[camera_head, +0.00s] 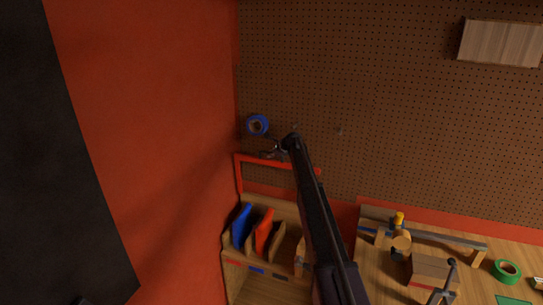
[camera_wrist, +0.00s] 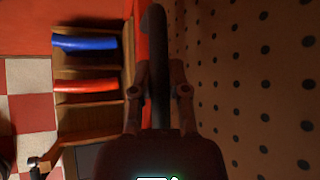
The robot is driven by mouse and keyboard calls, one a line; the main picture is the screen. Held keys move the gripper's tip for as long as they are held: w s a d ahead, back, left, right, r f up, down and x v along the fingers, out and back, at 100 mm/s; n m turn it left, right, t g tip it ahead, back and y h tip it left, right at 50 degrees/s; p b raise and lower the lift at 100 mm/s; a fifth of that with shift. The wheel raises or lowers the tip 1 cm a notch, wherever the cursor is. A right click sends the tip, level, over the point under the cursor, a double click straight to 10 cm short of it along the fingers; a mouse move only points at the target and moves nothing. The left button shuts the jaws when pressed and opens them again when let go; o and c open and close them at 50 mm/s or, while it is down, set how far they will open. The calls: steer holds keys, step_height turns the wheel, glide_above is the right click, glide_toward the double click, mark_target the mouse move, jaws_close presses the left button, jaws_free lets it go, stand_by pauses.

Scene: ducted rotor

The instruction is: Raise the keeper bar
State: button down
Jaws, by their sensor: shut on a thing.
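The keeper bar appears to be the red bar (camera_head: 246,158) raised across the back of the wooden rack, in the head view. It has a red upright at its left end, and its right end shows just past my arm. My gripper (camera_head: 271,154) is at its middle. In the wrist view my gripper (camera_wrist: 160,92) is shut with a dark rod (camera_wrist: 158,50) between its fingers. This rod looks like the bar's grip, but how it joins the red part is hidden. The rack (camera_head: 232,258) holds blue (camera_head: 241,225) and red (camera_head: 264,231) panels below the bar.
A pegboard wall (camera_head: 400,120) stands close behind the bar, with a blue tape roll (camera_head: 257,125) just above my gripper. A red wall (camera_head: 150,130) is at left. The bench at right holds a wooden box (camera_head: 430,269) and a green tape roll (camera_head: 506,272).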

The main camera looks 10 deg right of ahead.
steer(key=shift+w+a, duration=0.1)
steer(key=shift+a, duration=0.3)
steer(key=c, duration=0.6)
jaws_free()
steer(key=shift+a+r, duration=0.1)
steer(key=shift+a, duration=0.05)
steer(key=shift+d, duration=0.3)
